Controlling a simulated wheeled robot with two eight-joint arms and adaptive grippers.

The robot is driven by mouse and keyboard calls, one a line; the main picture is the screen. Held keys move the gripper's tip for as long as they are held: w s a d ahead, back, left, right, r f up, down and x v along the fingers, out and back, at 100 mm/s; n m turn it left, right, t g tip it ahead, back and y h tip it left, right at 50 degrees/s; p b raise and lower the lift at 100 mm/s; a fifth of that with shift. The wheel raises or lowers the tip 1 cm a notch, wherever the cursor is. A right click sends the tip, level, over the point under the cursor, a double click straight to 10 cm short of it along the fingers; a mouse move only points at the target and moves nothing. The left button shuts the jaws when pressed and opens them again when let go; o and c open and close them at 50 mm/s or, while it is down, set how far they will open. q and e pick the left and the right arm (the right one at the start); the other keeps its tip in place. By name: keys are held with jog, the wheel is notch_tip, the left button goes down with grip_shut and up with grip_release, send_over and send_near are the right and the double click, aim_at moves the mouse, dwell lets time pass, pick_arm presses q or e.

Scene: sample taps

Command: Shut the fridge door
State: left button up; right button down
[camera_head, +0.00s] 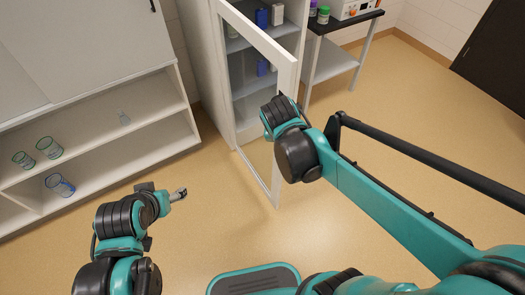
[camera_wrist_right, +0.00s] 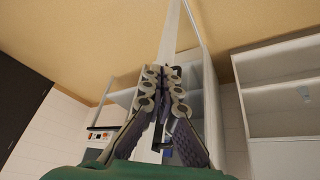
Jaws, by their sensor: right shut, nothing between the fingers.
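The fridge (camera_head: 209,75) is a tall white cabinet at the top centre of the head view. Its glass door (camera_head: 285,62) with a white frame stands open, swung out toward me. My right gripper is at the door's outer edge; in the head view its fingers are hidden behind my wrist. In the right wrist view my right gripper (camera_wrist_right: 164,72) is shut and empty, with the white door edge (camera_wrist_right: 172,32) just beyond its tips. I cannot tell whether they touch. My left gripper (camera_head: 181,194) is low and left of the door, apart from it, its finger opening too small to judge.
A white shelf unit (camera_head: 120,150) with several glasses stands at the left. A dark-topped side table (camera_head: 345,20) carrying bottles and a white device is right of the fridge. Bottles and boxes sit on the fridge shelves. The tan floor (camera_head: 400,110) at the right is clear.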

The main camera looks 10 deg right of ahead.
jog(key=w+a+f+m+g+h, duration=0.1)
jog(key=w+a+f+m+h, duration=0.15)
jog(key=w+f, duration=0.2)
jog(key=w+a+f+m+h, duration=0.1)
jog(key=w+a+f+m, duration=0.1)
jog(key=w+a+f, duration=0.3)
jog(key=w+a+f+m+h, duration=0.2)
jog(key=f+m, duration=0.1)
jog(key=f, duration=0.2)
jog(key=w+a+f+m+h, duration=0.1)
jog(key=w+a+f+m, duration=0.1)
jog(key=f, duration=0.4)
jog(key=d+r+b+x, duration=0.2)
jog(key=b+x, duration=0.3)
jog(key=x, duration=0.8)
jog(key=shift+w+d, duration=0.1)
jog(key=shift+d, duration=0.05)
